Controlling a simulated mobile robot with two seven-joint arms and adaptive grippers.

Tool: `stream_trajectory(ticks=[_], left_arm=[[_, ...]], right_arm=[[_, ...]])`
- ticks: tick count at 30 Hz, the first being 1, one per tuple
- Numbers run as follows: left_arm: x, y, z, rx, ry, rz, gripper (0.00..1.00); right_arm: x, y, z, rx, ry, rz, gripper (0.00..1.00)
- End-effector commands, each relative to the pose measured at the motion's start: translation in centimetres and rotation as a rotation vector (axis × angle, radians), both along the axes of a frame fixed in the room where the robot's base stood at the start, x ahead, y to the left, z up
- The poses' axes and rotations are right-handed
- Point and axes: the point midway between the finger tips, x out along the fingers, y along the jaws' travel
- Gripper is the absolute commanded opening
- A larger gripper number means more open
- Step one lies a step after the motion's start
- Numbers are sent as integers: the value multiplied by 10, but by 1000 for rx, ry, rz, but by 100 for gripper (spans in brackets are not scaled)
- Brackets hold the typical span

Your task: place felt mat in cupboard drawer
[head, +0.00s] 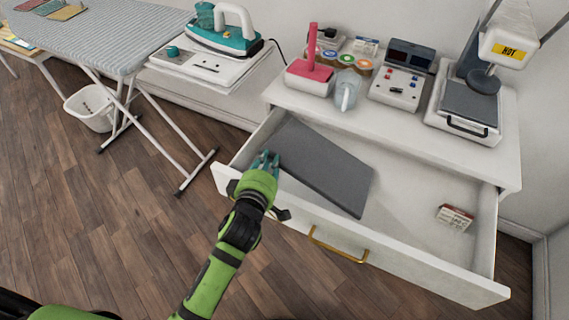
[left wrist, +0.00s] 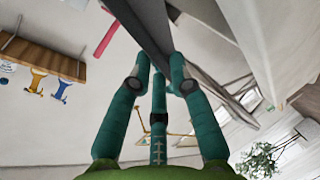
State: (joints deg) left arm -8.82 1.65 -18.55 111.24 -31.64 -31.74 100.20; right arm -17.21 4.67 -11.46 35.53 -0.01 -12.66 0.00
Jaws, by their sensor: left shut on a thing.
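The dark grey felt mat (head: 318,166) is a flat rectangle, inside the outline of the open cupboard drawer (head: 405,215) in the head view. It covers the drawer's left part and looks slightly tilted. My left gripper (head: 265,160) is shut on the mat's left edge, near the drawer's front left corner. In the left wrist view the teal fingers (left wrist: 160,75) close on the grey mat (left wrist: 150,25). Whether the mat touches the drawer floor cannot be told. My right gripper is not in view.
A small red and white box (head: 455,217) lies in the drawer's right part. The cabinet top (head: 400,115) holds a pink-handled tool (head: 310,65), a control box (head: 401,80) and a heat press (head: 470,105). An ironing board (head: 90,40) stands at left.

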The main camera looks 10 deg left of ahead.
Motion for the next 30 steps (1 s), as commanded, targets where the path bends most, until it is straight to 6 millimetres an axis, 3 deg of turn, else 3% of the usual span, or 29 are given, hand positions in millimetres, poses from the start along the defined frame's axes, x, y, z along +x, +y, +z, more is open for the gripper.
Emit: stream_trajectory(ticks=[7,10,20,21,23,30], left_arm=[[11,-41,4,-4,-3,-4,0],[10,-38,-8,0,-2,-2,0],[10,-38,-12,-4,-3,-1,0],[9,-37,-13,-1,-1,-1,24],[9,-37,-12,-1,-1,-1,44],[10,-37,-12,-1,-1,-1,44]], right_arm=[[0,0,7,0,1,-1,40],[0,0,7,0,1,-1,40],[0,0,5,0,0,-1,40],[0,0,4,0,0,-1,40],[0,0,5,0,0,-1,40],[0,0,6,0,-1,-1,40]])
